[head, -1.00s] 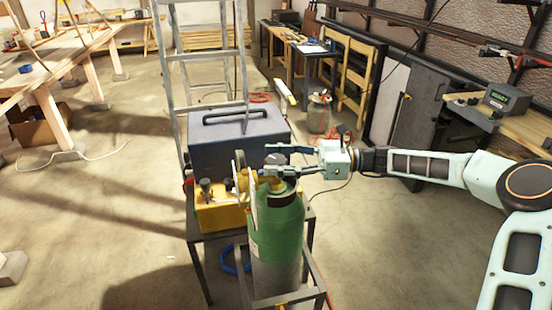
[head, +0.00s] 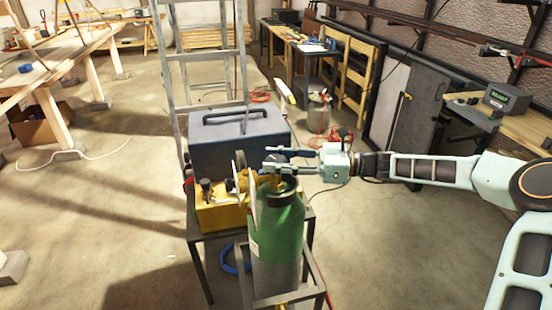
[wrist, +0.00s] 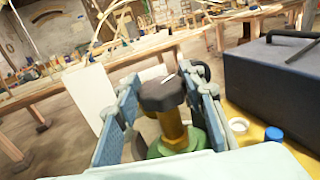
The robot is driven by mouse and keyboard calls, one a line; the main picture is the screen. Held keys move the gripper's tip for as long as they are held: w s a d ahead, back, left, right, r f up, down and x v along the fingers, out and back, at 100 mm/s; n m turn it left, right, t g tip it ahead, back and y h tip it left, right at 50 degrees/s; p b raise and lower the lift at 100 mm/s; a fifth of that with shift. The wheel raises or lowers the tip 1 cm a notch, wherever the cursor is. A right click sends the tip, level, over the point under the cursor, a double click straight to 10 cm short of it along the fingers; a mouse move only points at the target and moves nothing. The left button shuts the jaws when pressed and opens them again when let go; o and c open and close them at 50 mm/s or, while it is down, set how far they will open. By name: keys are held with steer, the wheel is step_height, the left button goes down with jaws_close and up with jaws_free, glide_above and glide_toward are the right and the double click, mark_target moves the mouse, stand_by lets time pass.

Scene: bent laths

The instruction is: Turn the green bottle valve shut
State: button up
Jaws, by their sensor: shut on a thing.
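The green bottle (head: 277,228) stands upright in a dark metal frame, its lower part grey. Its valve has a dark grey knob (wrist: 162,93) on a brass stem (wrist: 174,128) above the green shoulder in the wrist view. My gripper (head: 270,160) reaches in from the right at the top of the bottle. In the wrist view its two blue fingers (wrist: 160,78) stand on either side of the knob, and it is shut on the knob. In the head view the fingers largely hide the knob.
A yellow unit (head: 218,212) and a large blue-grey box (head: 235,143) stand close behind and left of the bottle. A ladder (head: 172,80) rises behind the box. A blue hose (head: 232,262) hangs low on the frame.

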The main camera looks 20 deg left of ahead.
steer(key=m+t, duration=0.2)
steer(key=t, duration=0.1)
steer(key=shift+s+p, duration=0.1)
steer(key=shift+p, duration=0.25)
steer(key=shift+f+m+t+b, duration=0.2)
steer(key=shift+m+t+b, duration=0.55)
steer(key=shift+m+t, duration=1)
steer(key=m+t+h+b, duration=0.1)
steer(key=t+b, duration=0.1)
steer(key=t, duration=0.1)
steer(key=m+t+h+b, duration=0.1)
steer(key=m+t+b, duration=0.1)
steer(key=t+b, duration=0.1)
steer(key=shift+t, duration=0.25)
steer(key=shift+m+t+h+b, duration=0.6)
steer(key=shift+m+t, duration=0.05)
steer(key=shift+t, duration=0.15)
steer(key=shift+r+m+t+h+b, duration=0.25)
steer(key=shift+m+t+h+b, duration=0.15)
steer(key=shift+m+t+h, duration=0.4)
steer(key=o, duration=1.2)
steer(key=shift+v, duration=3.7)
steer(key=shift+f, duration=0.1)
